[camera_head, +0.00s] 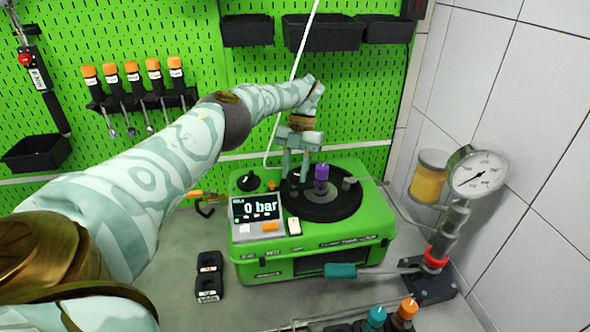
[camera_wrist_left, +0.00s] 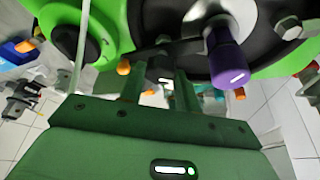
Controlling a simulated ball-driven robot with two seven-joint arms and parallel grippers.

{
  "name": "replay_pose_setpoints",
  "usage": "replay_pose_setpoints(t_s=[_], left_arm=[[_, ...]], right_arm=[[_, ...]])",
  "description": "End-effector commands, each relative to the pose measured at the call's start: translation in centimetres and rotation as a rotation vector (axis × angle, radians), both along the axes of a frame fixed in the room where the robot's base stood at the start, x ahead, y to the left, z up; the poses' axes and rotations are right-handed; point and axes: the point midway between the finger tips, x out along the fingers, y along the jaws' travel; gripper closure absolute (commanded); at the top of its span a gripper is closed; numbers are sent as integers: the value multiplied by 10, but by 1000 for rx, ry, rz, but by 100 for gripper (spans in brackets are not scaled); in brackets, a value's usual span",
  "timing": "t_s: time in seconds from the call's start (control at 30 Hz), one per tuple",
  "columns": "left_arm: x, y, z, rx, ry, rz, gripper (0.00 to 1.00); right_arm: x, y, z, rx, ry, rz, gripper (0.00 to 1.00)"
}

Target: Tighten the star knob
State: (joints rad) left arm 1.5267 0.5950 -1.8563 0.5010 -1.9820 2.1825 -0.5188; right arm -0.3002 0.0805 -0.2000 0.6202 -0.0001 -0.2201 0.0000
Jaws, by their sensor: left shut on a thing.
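My left gripper (camera_head: 294,178) reaches down over the left part of the black round plate on top of the green pump case (camera_head: 315,262). Its two fingers also show in the left wrist view (camera_wrist_left: 158,82). They are shut on a small dark part that they mostly hide, and I cannot tell whether it is the star knob. A purple-topped post (camera_head: 321,174) stands upright just right of the fingers. A black knob (camera_head: 249,181) sits apart on the case's back left corner, and its lobes are too small to make out. My right gripper is not in view.
The case's display (camera_head: 256,208) reads 0 bar. A pressure gauge (camera_head: 478,174) and a yellow-filled jar (camera_head: 428,178) stand at the right.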

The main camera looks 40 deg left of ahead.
Motion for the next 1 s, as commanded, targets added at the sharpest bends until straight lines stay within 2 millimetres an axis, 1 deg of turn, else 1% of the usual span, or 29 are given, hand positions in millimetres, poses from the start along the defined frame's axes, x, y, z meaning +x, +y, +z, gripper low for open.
replay_pose_setpoints(t_s=[0.33, 0.37, 0.4, 0.43, 0.9, 1.0], left_arm=[[0, 0, 0, -1, -1, -5, 90], [0, 0, 0, 0, -1, -4, 59], [0, 0, 0, 0, -1, -4, 48], [0, 0, 0, 0, -1, -4, 45], [0, 0, 0, 0, 0, 0, 45], [0, 0, 0, -1, 1, 41, 45]], right_arm=[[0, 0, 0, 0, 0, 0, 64], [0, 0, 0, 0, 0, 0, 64], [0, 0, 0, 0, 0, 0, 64], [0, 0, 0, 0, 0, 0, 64], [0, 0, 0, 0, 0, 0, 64], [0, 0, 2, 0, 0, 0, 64]])
